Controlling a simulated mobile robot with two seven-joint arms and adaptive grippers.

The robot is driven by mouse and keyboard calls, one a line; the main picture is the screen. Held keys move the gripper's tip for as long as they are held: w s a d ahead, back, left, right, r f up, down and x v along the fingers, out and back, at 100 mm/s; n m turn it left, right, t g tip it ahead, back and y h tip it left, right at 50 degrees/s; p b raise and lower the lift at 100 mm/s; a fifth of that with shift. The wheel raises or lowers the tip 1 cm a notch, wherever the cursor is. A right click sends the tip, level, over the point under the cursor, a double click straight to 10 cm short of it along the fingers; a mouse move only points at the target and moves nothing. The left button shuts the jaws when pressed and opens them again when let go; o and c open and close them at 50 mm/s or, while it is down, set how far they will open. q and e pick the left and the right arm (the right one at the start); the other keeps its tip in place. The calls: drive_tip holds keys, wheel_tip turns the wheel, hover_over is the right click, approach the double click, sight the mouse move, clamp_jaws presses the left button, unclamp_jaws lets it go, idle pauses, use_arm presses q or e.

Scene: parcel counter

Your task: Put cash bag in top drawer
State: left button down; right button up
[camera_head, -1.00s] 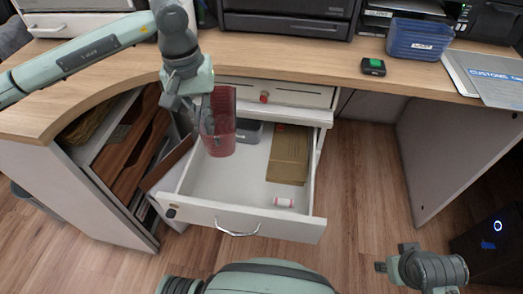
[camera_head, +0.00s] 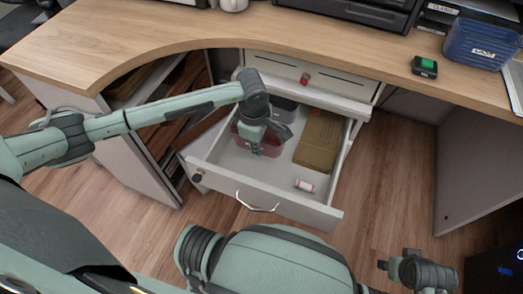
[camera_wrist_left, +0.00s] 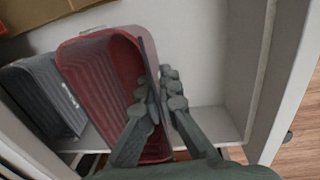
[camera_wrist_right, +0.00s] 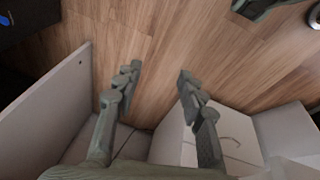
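The white drawer (camera_head: 232,196) is pulled open under the counter. A red, ribbed, open-topped container (camera_head: 240,132) is at its back left, low inside it. My left gripper (camera_head: 258,150) reaches down into the drawer; in the left wrist view its fingers (camera_wrist_left: 162,95) are closed on the container's wall (camera_wrist_left: 95,75). A tan flat packet (camera_head: 318,140) lies in the drawer to the right. I cannot tell which item is the cash bag. My right gripper (camera_wrist_right: 155,85) is open and empty over the floor; it also shows in the head view (camera_head: 385,265).
A grey ribbed container (camera_head: 283,110) stands beside the red one. A small white and pink roll (camera_head: 304,185) lies near the drawer's front. A blue bin (camera_head: 482,43) stands on the counter (camera_head: 150,40).

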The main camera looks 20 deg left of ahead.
use_arm(q)
drive_tip(key=shift+f, duration=2.05)
drive_tip(key=shift+f, duration=0.1)
drive_tip(key=c, duration=2.1)
unclamp_jaws()
drive_tip(key=shift+c, duration=0.2)
drive_tip(key=o, duration=0.4)
use_arm(e)
drive_tip(key=shift+w+r, duration=0.1)
drive_tip(key=shift+r, duration=0.25)
drive_tip(key=shift+r, duration=0.1)
